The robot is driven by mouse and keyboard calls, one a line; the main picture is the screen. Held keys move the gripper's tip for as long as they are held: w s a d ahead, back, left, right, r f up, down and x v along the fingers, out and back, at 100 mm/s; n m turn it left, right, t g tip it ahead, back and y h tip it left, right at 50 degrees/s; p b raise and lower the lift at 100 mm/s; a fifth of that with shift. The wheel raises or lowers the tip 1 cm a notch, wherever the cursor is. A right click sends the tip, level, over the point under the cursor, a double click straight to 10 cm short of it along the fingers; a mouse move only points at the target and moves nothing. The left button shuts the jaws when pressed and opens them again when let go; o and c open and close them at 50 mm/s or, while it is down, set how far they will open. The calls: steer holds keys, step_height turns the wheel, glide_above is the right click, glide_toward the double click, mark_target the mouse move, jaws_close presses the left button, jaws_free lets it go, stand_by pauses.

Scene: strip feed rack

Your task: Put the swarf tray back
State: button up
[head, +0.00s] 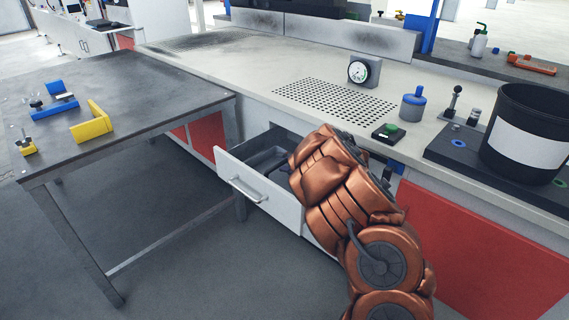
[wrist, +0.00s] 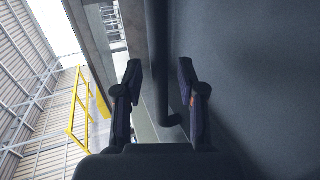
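In the head view a drawer-like tray with a pale front (head: 258,196) and a bar handle (head: 245,189) juts out from under the workbench; I take it for the swarf tray. Its dark interior (head: 264,158) shows, and its right end is hidden by my copper-coloured arm. My gripper is hidden behind the arm in the head view. In the wrist view my gripper (wrist: 161,88) has its fingers apart. A dark bar with a bent end (wrist: 157,55) shows between the fingers, with visible gaps; I cannot tell whether it touches them or how deep it lies.
A dark steel table (head: 130,75) at left carries blue and yellow fixtures (head: 92,122). The workbench top (head: 240,62) holds a dial gauge (head: 364,70), a blue-topped pot (head: 413,104) and a black bin (head: 528,125). Red panels (head: 480,245) line the cabinet. Floor between table and bench is clear.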

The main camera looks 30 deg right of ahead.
steer(key=shift+r, duration=0.2)
steer(key=p+v, duration=0.2)
steer(key=v, duration=1)
